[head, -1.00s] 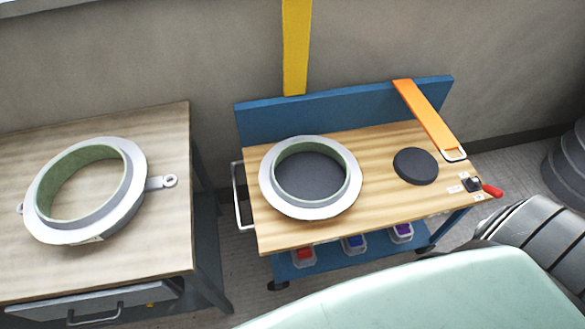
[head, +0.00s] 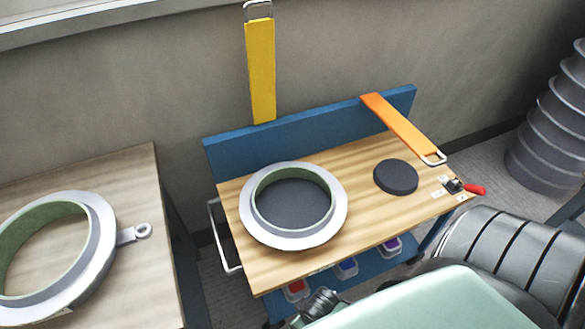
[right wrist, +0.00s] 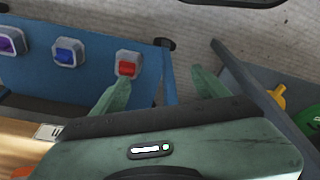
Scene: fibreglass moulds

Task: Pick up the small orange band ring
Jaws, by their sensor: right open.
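A flat orange band (head: 398,124) hangs over the blue back panel of the cart and down onto its wooden top. A small metal ring (head: 435,158) is at its lower end, near the right edge of the top. My right gripper (right wrist: 160,88) is open in the right wrist view, its two green fingers apart with nothing between them. It points at the floor and lower shelf, away from the ring. The ring is not clear in the right wrist view. My left gripper is not in view.
On the cart top stand a round flanged mould (head: 335,215), a dark disc (head: 396,177) and a red-handled lever (head: 474,189). A yellow band (head: 262,75) rises behind the panel. Several small bins, one red (right wrist: 127,68), sit on the lower shelf. Another mould (head: 100,240) lies on the left table.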

